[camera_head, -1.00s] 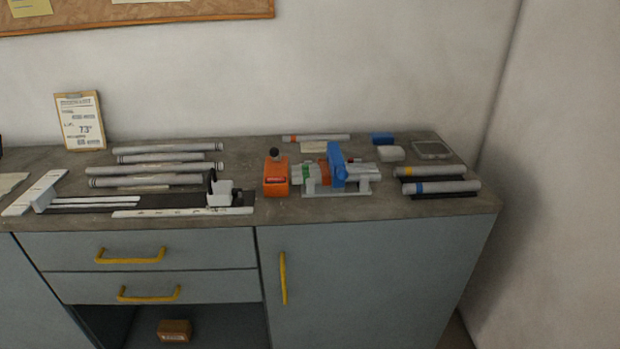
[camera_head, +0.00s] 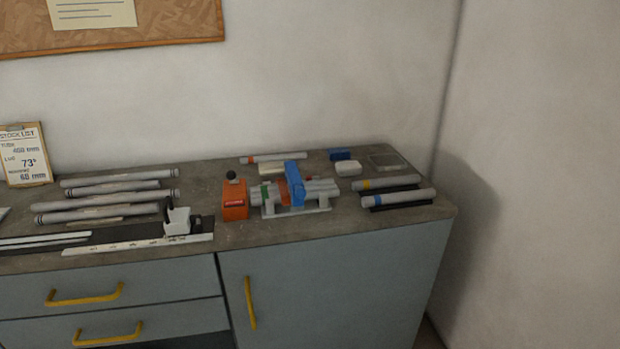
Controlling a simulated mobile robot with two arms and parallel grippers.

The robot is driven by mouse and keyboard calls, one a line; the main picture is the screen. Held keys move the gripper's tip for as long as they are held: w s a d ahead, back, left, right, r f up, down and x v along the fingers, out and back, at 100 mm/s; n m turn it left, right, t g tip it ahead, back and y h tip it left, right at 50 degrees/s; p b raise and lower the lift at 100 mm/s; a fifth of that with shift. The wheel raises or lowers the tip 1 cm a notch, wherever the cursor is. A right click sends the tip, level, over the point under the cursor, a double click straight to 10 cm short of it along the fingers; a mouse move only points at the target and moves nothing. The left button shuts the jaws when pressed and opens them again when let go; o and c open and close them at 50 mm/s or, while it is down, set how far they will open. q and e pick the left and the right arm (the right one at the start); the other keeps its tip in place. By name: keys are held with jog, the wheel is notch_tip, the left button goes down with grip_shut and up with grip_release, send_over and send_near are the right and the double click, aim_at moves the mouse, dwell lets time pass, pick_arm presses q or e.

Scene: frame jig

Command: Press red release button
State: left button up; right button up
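A frame jig (camera_head: 325,205) with a grey base stands on the worktop, holding grey tubes. A blue clamp (camera_head: 295,185) crosses over it, with a green part (camera_head: 265,194) and an orange-red part (camera_head: 283,190) to the clamp's left. An orange box (camera_head: 235,207) with a black knob (camera_head: 231,175) on top stands just left of the jig. I cannot make out for certain which small red part is the release button. Neither of my grippers is in view.
Several grey tubes (camera_head: 118,182) lie at left by a white-and-black measuring rail (camera_head: 140,244). Two banded tubes (camera_head: 398,198) lie at right. The worktop's front strip before the jig is clear.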

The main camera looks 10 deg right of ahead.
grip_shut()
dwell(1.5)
